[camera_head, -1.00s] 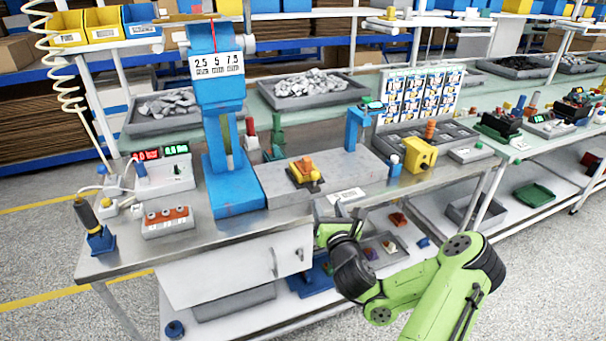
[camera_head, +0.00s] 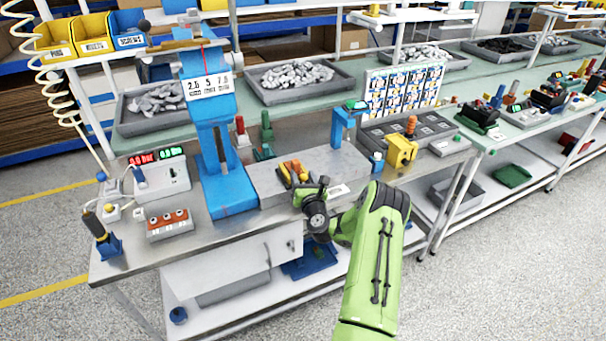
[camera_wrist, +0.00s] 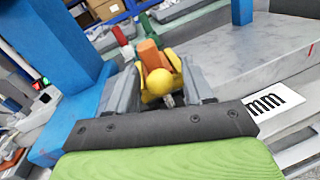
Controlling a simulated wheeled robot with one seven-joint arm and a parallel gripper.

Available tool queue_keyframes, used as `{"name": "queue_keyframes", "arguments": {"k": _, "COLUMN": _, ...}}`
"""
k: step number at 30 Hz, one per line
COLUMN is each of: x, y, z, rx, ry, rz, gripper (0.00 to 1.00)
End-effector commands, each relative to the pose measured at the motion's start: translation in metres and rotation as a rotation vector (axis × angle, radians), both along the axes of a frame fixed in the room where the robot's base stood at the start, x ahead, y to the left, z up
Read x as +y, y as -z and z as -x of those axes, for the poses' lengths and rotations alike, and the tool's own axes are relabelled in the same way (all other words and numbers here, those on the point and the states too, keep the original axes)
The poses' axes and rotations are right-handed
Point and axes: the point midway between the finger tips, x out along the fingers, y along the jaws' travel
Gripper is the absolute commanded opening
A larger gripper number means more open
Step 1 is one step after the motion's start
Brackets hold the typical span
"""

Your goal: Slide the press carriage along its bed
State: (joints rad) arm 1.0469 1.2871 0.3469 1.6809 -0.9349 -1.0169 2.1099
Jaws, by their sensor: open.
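The press carriage (camera_head: 292,172), with an orange block and yellow parts, sits on the grey bed (camera_head: 338,168), just right of the blue press column (camera_head: 222,165). My gripper (camera_head: 305,188) is at the carriage's near side and partly covers it. In the wrist view, the carriage's yellow round knob (camera_wrist: 158,82) lies between the two grey fingers of my open gripper (camera_wrist: 160,88), with the orange block (camera_wrist: 150,55) behind it. I cannot tell whether either finger touches the knob. The bed (camera_wrist: 245,62) extends to the right there.
A blue post (camera_head: 342,128) stands at the bed's right end, with a yellow block (camera_head: 402,152) beyond it. Grey trays (camera_head: 268,95) stand behind.

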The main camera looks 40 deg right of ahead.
Motion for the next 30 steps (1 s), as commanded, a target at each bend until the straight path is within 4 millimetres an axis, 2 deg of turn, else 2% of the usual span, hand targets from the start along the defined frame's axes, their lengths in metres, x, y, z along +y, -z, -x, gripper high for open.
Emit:
{"name": "queue_keyframes", "arguments": {"k": 7, "x": -0.001, "y": 0.001, "z": -0.001, "rx": 0.001, "ry": 0.001, "rz": -0.001, "gripper": 0.52}}
{"name": "queue_keyframes", "arguments": {"k": 17, "x": -0.001, "y": 0.001, "z": -0.001, "rx": 0.000, "ry": 0.000, "rz": 0.000, "gripper": 0.01}}
{"name": "queue_keyframes", "arguments": {"k": 26, "x": 0.001, "y": 0.001, "z": -0.001, "rx": 0.000, "ry": 0.000, "rz": -0.001, "gripper": 0.00}}
{"name": "queue_keyframes", "arguments": {"k": 30, "x": 0.009, "y": 0.001, "z": -0.004, "rx": 0.000, "ry": -0.002, "rz": -0.002, "gripper": 0.00}}
